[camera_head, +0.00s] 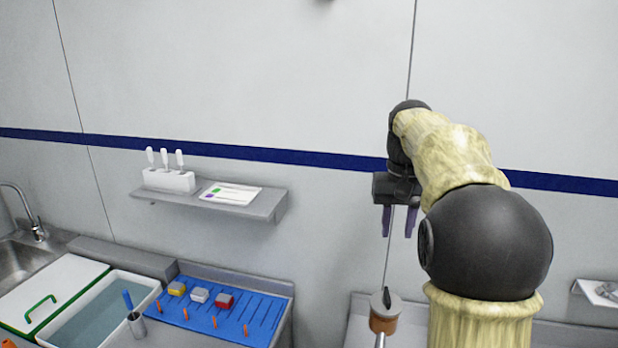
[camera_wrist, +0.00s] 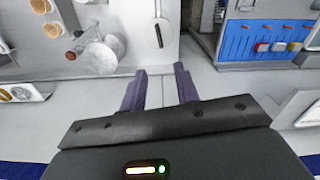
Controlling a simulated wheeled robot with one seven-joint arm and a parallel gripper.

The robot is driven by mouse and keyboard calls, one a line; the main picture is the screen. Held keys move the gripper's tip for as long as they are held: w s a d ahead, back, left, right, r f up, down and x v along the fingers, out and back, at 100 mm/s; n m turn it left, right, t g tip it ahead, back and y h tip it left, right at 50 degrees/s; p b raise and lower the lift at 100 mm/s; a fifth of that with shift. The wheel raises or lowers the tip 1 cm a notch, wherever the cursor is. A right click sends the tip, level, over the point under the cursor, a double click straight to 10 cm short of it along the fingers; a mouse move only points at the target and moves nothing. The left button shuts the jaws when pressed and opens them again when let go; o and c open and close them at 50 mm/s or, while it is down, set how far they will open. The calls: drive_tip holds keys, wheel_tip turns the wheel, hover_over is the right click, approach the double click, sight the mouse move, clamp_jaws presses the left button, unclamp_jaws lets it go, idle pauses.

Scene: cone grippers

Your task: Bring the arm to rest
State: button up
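My gripper (camera_head: 400,222) hangs from my raised arm at the right of the head view, in front of the grey wall. Its two purple fingers point down and stand apart, with nothing between them. In the wrist view my gripper (camera_wrist: 160,88) also shows open and empty, with bare pale surface beyond the fingertips. The fingers touch nothing.
A wall shelf (camera_head: 270,206) holds a white block with several handles and a card. Below are a blue mat (camera_head: 255,310) with small blocks and orange pegs, a water-filled basin (camera_head: 100,315) and a sink (camera_head: 20,262). A round-topped object (camera_head: 384,312) stands below my gripper.

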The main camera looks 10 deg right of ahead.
drive_tip(key=s+a+f+n+t, duration=0.1)
drive_tip(key=s+a+f, duration=0.4)
drive_tip(key=s+f, duration=0.3)
drive_tip(key=s+a+f+n+t, duration=0.1)
drive_tip(key=s+a+f, duration=0.4)
drive_tip(key=f, duration=1)
drive_tip(key=s, duration=0.3)
drive_tip(key=shift+s+f+n+t, duration=0.15)
drive_tip(key=shift+f+n+t, duration=0.1)
drive_tip(key=shift+n+t, duration=0.05)
drive_tip(key=shift+a, duration=0.1)
